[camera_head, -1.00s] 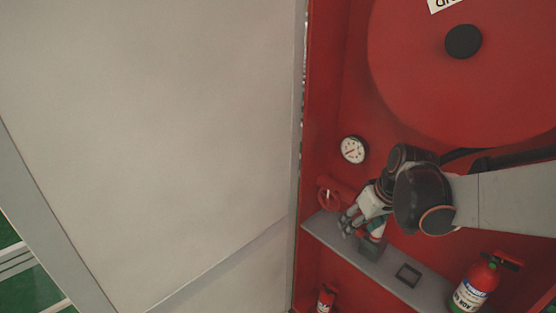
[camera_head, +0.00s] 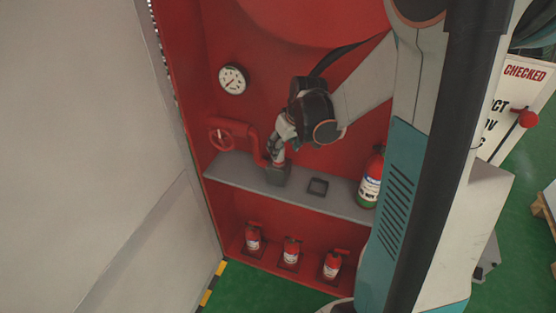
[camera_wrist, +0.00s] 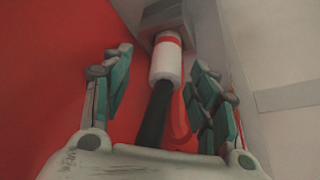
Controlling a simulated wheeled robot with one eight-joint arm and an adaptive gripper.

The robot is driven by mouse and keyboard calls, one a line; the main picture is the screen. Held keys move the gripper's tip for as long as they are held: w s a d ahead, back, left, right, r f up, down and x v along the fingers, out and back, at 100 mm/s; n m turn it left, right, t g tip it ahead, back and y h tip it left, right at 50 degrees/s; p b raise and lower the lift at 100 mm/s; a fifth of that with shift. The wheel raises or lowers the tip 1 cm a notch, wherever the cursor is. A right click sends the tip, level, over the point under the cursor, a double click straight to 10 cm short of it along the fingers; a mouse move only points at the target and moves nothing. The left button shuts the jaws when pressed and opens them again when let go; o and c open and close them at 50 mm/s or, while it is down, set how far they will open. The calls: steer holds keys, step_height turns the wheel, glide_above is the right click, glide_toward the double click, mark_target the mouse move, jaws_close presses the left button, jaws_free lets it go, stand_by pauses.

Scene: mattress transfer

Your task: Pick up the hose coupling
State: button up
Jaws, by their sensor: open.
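In the wrist view, a white cylinder with a red band (camera_wrist: 166,62) and a dark lower length (camera_wrist: 154,115) lies between my fingers; it appears to be the hose coupling. Its far end meets a grey block (camera_wrist: 158,16). My gripper (camera_wrist: 160,70) is open, one finger on each side, with visible gaps to the cylinder. In the head view, my gripper (camera_head: 276,154) is just above the grey block (camera_head: 278,175) on the grey shelf (camera_head: 235,172). The coupling is mostly hidden there by my fingers.
A red valve wheel (camera_head: 221,138) and pipe are close left of my gripper. Small extinguishers (camera_head: 291,252) stand below. A grey door panel (camera_head: 90,150) is at left.

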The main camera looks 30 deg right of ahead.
mark_target(279, 158)
steer(key=x, duration=0.1)
steer(key=b+x, duration=0.1)
steer(key=x, duration=0.1)
steer(key=b+x, duration=0.1)
steer(key=shift+a+f, duration=0.15)
steer(key=shift+a, duration=0.25)
steer(key=shift+w+f, duration=0.25)
steer(key=shift+f, duration=0.2)
steer(key=shift+r, duration=0.1)
jaws_close()
